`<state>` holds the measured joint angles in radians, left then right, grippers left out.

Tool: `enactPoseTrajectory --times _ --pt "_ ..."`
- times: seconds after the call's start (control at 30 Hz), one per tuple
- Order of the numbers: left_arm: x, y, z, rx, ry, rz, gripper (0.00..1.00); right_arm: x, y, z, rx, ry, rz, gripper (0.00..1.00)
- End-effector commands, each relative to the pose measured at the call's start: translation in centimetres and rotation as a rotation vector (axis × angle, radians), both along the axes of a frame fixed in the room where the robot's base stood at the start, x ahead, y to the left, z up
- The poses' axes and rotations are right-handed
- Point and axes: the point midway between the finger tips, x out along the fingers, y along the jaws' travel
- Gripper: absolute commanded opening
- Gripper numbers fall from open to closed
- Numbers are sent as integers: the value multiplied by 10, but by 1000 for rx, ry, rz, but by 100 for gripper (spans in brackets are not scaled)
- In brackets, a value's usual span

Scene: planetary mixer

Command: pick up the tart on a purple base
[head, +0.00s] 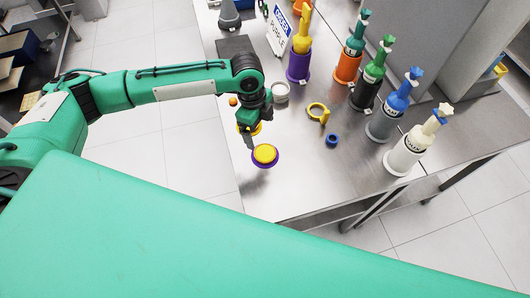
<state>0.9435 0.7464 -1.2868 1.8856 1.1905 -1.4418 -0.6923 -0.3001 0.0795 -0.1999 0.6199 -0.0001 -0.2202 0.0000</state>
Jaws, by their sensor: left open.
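The tart on a purple base (264,155) has a round yellow top and sits near the left front edge of the steel table (300,185). My left gripper (252,139) is open and reaches down just behind the tart, with a dark finger close to its upper left rim. I cannot tell whether the finger touches it. Another yellow piece (257,128) shows partly hidden behind the gripper. My right gripper is not in view.
Several coloured bottles, including a purple one (299,65), stand behind. A sign (279,30) reads "ORDER PURPLE". The table front is clear.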

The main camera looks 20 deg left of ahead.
Motion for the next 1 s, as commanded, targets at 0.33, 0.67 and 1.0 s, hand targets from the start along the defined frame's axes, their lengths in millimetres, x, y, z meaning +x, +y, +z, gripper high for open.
enactPoseTrajectory --times 0.33,0.67,1.0 --pt "-2 -9 -58 -1 1 1 91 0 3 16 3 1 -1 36" --pt "-1 -11 -85 -1 2 2 91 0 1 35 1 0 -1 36" --pt "-2 -14 -116 -1 0 0 91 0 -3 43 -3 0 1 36"
